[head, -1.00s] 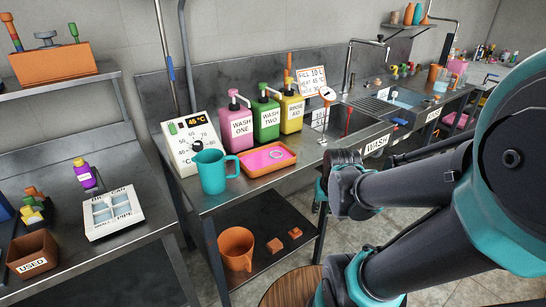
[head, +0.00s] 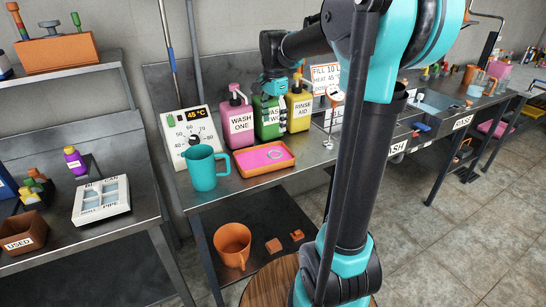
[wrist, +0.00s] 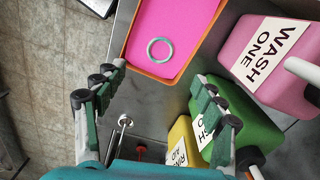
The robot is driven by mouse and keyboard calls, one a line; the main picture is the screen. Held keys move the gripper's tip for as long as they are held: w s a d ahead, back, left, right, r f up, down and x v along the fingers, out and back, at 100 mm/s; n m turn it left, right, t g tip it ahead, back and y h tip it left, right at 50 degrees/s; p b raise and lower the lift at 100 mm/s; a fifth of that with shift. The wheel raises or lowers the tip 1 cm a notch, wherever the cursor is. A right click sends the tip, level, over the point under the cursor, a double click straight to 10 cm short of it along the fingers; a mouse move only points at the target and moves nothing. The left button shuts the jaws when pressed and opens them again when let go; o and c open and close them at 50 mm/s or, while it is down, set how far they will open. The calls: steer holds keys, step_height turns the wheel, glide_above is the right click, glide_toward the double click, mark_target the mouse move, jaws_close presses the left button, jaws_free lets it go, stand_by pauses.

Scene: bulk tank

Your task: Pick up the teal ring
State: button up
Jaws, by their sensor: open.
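The teal ring (wrist: 149,51) lies flat on the pink floor of an orange-rimmed tray (wrist: 154,74). It shows small in the head view (head: 275,155), inside the same tray (head: 259,169) on the steel counter. My gripper (head: 278,118) hangs above the counter in front of the green bottle, above and behind the tray. In the wrist view its fingers (wrist: 158,76) are spread apart with nothing between them. The ring appears just beyond the fingertips, not touched.
A teal jug (head: 203,170) stands left of the tray. A pink WASH ONE bottle (head: 238,124), green WASH TWO bottle (wrist: 248,128) and yellow RINSE AID bottle (head: 300,115) stand behind it. A temperature dial box (head: 190,137) is at left. A sink lies to the right.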

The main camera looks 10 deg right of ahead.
glide_above(275, 154)
steer(key=f, duration=0.7)
steer(key=shift+s+a+f, duration=0.2)
steer(key=shift+a+f, duration=0.05)
steer(key=shift+f, duration=0.05)
steer(key=shift+w+d+f, duration=0.15)
steer(key=shift+f, duration=2.5)
steer(key=shift+c, duration=0.2)
steer(key=c, duration=1)
